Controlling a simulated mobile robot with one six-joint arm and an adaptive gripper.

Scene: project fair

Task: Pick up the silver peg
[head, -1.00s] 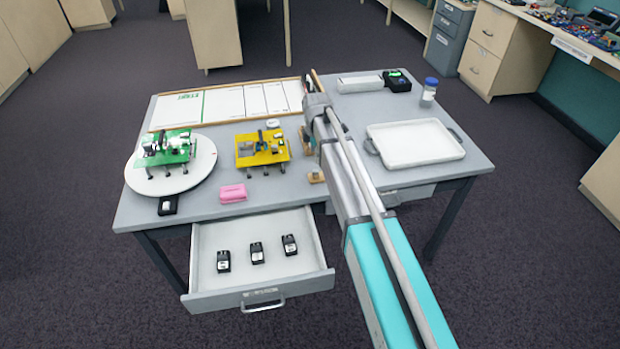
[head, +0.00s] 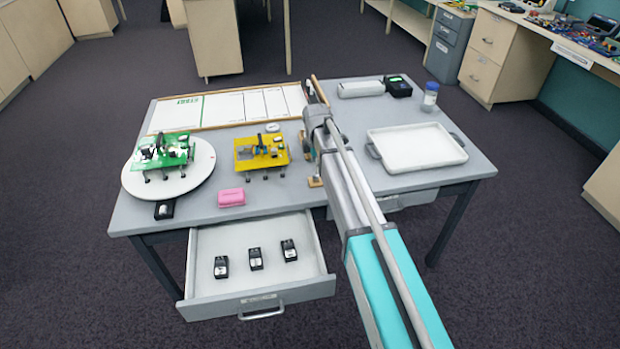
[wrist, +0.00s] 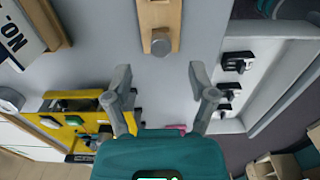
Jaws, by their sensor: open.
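The silver peg (wrist: 160,47) shows in the wrist view as a round grey end on a light wooden block (wrist: 153,14). The block lies on the grey table. My gripper (wrist: 160,76) is open and empty, its two fingers spread either side of the peg's line. The peg shows just beyond the fingertips in the picture, between them from side to side and apart from both. In the head view my arm covers most of the gripper, and a small wooden block (head: 315,182) shows beside the arm. I cannot make out the peg clearly there.
A yellow board with parts (head: 244,158) stands left of my arm, with a pink block (head: 231,197) in front. A green board (head: 160,159) sits on a round white turntable (head: 134,181). A white tray (head: 415,168) lies right. The open drawer (head: 215,285) holds several black modules.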

